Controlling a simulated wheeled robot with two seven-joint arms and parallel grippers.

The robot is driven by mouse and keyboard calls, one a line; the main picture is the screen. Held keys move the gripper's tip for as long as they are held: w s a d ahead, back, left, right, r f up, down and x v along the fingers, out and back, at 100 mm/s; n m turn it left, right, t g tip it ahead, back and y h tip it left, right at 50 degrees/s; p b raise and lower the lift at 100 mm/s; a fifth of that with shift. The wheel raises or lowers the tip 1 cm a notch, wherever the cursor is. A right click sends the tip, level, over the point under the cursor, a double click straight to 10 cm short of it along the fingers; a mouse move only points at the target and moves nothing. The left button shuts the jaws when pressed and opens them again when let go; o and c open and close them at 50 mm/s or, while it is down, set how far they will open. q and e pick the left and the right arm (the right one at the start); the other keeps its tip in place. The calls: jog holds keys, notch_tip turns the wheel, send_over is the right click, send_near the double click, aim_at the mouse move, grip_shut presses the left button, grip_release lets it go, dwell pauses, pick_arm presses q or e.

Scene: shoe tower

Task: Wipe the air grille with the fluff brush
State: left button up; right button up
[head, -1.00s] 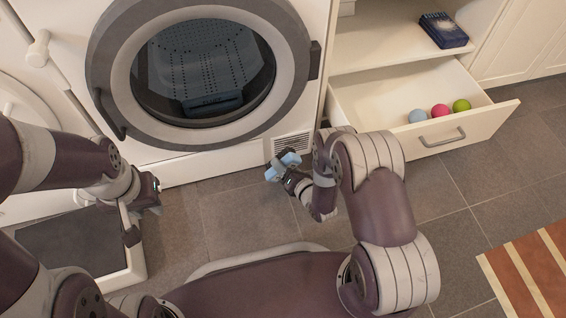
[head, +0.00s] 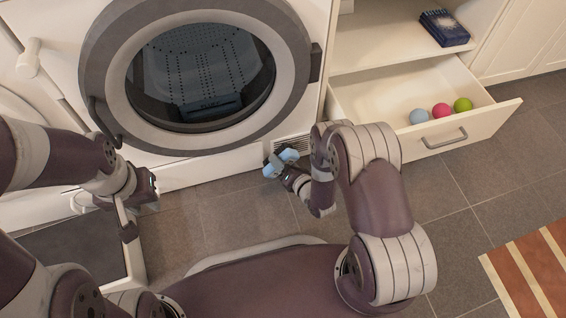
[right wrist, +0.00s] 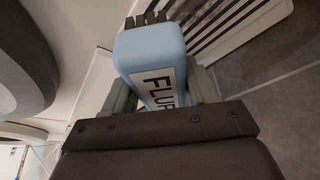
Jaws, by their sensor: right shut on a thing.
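The air grille (head: 292,144) is a small slatted panel low on the washing machine's front, right of the round door. Its dark slats fill the upper right of the right wrist view (right wrist: 232,24). My right gripper (head: 281,164) is shut on the light blue fluff brush (head: 289,155), just in front of the grille. In the right wrist view the brush (right wrist: 150,52) shows lettering and dark bristles pointing toward the grille's left end; whether they touch it I cannot tell. My left gripper (head: 140,208) hangs at the left, away from the grille; its jaw state is unclear.
An open drawer (head: 480,119) with blue, pink and green balls juts out right of the machine. A dark blue box (head: 444,28) lies on the shelf above. A white-rimmed dark tray (head: 134,262) is at the lower left. A striped rug (head: 530,275) lies lower right.

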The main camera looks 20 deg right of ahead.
jog(key=shift+w, duration=0.4)
